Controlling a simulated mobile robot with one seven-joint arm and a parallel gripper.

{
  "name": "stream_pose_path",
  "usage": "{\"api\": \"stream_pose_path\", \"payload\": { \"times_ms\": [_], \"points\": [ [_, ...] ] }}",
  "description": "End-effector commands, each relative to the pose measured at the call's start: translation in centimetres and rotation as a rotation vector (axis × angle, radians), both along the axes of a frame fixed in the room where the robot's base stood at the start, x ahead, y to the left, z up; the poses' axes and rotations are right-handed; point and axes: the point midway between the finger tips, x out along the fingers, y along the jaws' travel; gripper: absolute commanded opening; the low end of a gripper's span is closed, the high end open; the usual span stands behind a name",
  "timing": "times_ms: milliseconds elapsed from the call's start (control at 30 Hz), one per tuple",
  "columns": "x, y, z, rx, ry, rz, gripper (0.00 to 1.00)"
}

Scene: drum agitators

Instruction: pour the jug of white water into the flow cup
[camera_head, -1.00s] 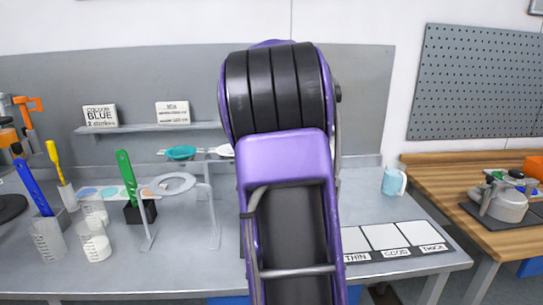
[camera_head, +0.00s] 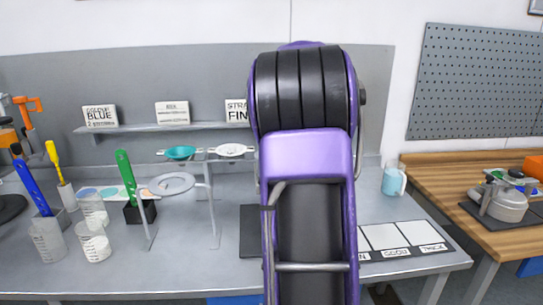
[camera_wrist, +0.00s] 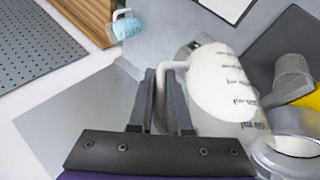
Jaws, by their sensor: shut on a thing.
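In the wrist view my gripper (camera_wrist: 160,84) is shut on the pale handle of a jug (camera_wrist: 222,82). The jug is whitish with dark ml markings and sits to the right of the fingers. Whether it is tilted, and its water level, I cannot tell. At the wrist view's right edge are a grey metal cup-shaped part (camera_wrist: 292,68) and a silver ring-like vessel (camera_wrist: 262,158), close beside the jug; which one is the flow cup is unclear. In the head view my arm hides the gripper and jug.
A dark mat (camera_head: 250,232) lies beside my arm. A blue mug (camera_head: 393,181) and a labelled white card strip (camera_head: 406,239) are right.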

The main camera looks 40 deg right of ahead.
Motion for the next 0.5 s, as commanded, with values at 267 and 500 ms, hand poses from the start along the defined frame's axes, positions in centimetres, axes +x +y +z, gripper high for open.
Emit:
{"api": "stream_pose_path", "payload": {
  "times_ms": [267, 500],
  "points": [
    [-0.4, -0.7, -0.9, 0.056, -0.037, -0.001, 0.00],
    [-1.3, -2.1, -3.0, 0.182, -0.113, -0.004, 0.00]
  ]
}}
